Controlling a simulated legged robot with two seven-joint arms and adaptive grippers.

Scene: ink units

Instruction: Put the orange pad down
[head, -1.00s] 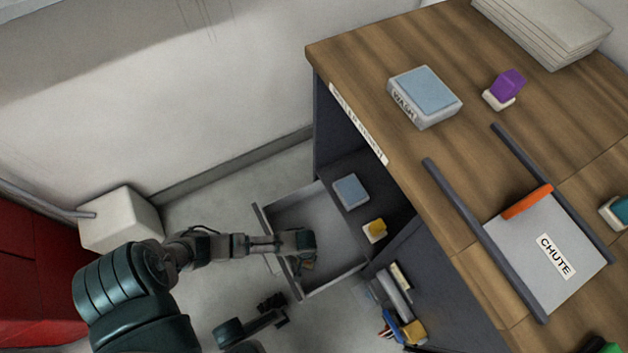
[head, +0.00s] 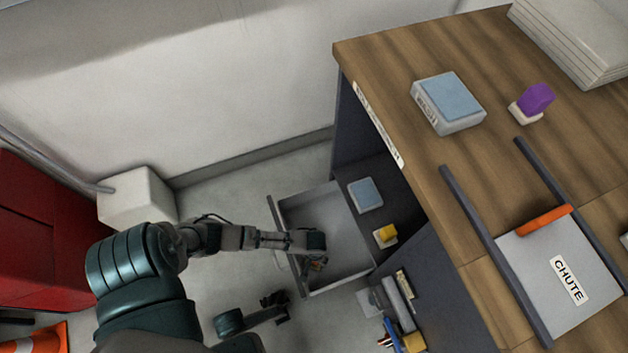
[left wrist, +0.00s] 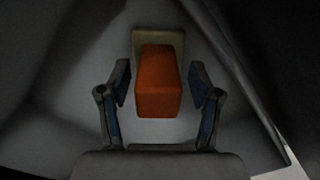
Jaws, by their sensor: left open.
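The orange pad (left wrist: 158,82), a block with a beige base behind it, is in the grey open drawer (head: 318,207). In the left wrist view it sits between the fingers of my left gripper (left wrist: 160,88), which are open with a gap on each side. In the head view my left gripper (head: 314,254) is down inside the drawer and hides most of the pad; only a small orange bit shows. Whether the pad's base rests flat on the drawer floor is hard to tell.
A blue pad (head: 365,193) and a yellow pad (head: 386,232) are on the shelf beside the drawer. The wooden bench top (head: 400,52) carries a blue-topped box (head: 448,100), a purple pad (head: 536,98) and a chute (head: 545,270) with dark rails. A red cabinet (head: 45,235) stands left.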

